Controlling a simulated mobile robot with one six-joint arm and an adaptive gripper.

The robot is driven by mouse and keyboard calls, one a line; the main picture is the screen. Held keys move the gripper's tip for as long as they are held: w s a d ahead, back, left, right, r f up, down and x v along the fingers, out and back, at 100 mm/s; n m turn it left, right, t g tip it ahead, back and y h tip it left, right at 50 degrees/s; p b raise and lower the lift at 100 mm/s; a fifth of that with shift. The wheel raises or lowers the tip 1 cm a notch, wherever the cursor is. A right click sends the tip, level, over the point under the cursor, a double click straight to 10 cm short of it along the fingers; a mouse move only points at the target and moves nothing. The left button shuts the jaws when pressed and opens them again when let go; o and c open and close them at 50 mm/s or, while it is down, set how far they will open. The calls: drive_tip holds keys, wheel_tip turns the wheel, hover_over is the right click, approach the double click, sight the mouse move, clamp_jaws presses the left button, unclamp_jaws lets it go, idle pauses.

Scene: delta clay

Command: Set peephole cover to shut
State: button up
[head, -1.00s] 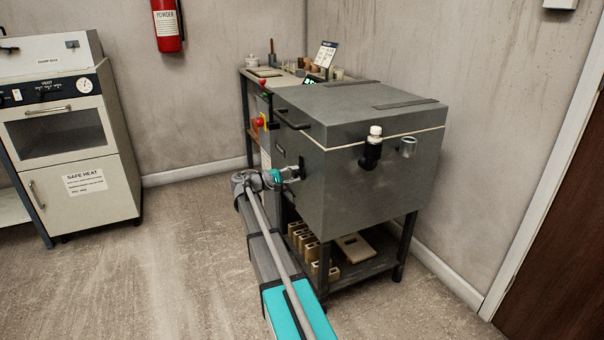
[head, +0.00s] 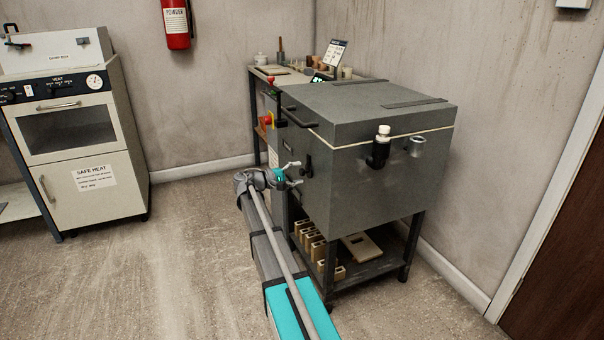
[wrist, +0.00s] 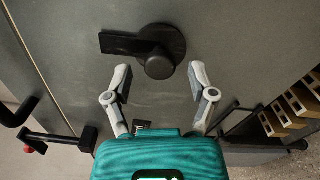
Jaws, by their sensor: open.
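The kiln (head: 345,180) is a dark grey box on a stand. On its front face is the black peephole fitting (head: 308,167), small in the head view. In the wrist view it is a dark round disc with a flat arm and a round knob, the peephole cover (wrist: 158,62). The arm points left in that view. I cannot tell whether the hole is covered. My gripper (head: 295,174) is open and empty in front of the kiln face. In the wrist view its fingertips (wrist: 160,73) lie either side of the knob, just below it, apparently not touching.
A black lid handle (head: 300,117) projects above the peephole. A black pipe with a white cap (head: 380,147) stands on the kiln's side. Bricks (head: 312,242) sit on the shelf below. The floor (head: 190,240) to the left is clear.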

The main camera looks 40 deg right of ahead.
drive_tip(key=v, duration=1)
drive_tip(key=shift+a, duration=0.3)
drive_tip(key=shift+s, duration=0.1)
drive_tip(key=shift+c, duration=0.3)
drive_tip(key=shift+c, duration=1.2)
drive_tip(key=shift+s+a+f, duration=0.2)
drive_tip(key=shift+s+f, duration=0.05)
drive_tip(key=shift+s, duration=0.2)
drive_tip(key=c, duration=0.4)
drive_tip(key=s+a+f+y, duration=0.1)
drive_tip(key=s+a+f+t+y+p, duration=0.1)
drive_tip(key=s, duration=0.1)
drive_tip(key=s+a+f+y+p, duration=0.1)
drive_tip(key=s+f, duration=0.1)
drive_tip(key=shift+s+a+t+y, duration=0.15)
drive_tip(key=shift+a+t+y, duration=0.15)
drive_tip(key=shift+y, duration=0.1)
clamp_jaws()
drive_tip(key=s+a+f+t+y+p, duration=0.1)
drive_tip(key=s+a+f+y+p, duration=0.1)
drive_tip(key=s+a+y, duration=0.5)
drive_tip(key=s+a+f+t+y+p, duration=0.1)
drive_tip(key=s+a+f+y+p, duration=0.2)
drive_tip(key=s+a, duration=0.9)
drive_tip(key=a+f+y, duration=0.2)
drive_tip(key=a+y, duration=0.1)
drive_tip(key=a, duration=0.1)
drive_tip(key=shift+a+m+y, duration=0.35)
drive_tip(key=shift+m+y, duration=0.05)
